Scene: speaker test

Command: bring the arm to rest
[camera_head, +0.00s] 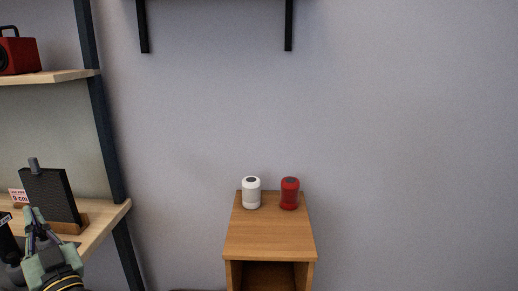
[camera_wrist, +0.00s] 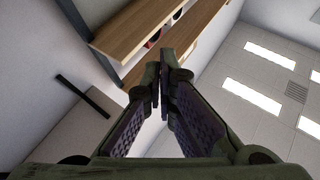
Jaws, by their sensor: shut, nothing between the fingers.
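My gripper (camera_head: 34,212) shows at the lower left of the head view, in front of the lower shelf. It points up, with its fingertips close together and nothing between them. In the wrist view my gripper (camera_wrist: 161,75) fills the middle, its two fingers meeting near the tips and apart lower down. The wrist camera looks up toward the ceiling (camera_wrist: 262,100) and the undersides of wooden shelves (camera_wrist: 140,28).
A shelf rack (camera_head: 112,212) stands at left, with a dark panel (camera_head: 52,197) near my gripper and a red box (camera_head: 16,57) above. A white speaker (camera_head: 251,194) and a red speaker (camera_head: 289,194) stand on a wooden cabinet (camera_head: 268,238). The right side is clear.

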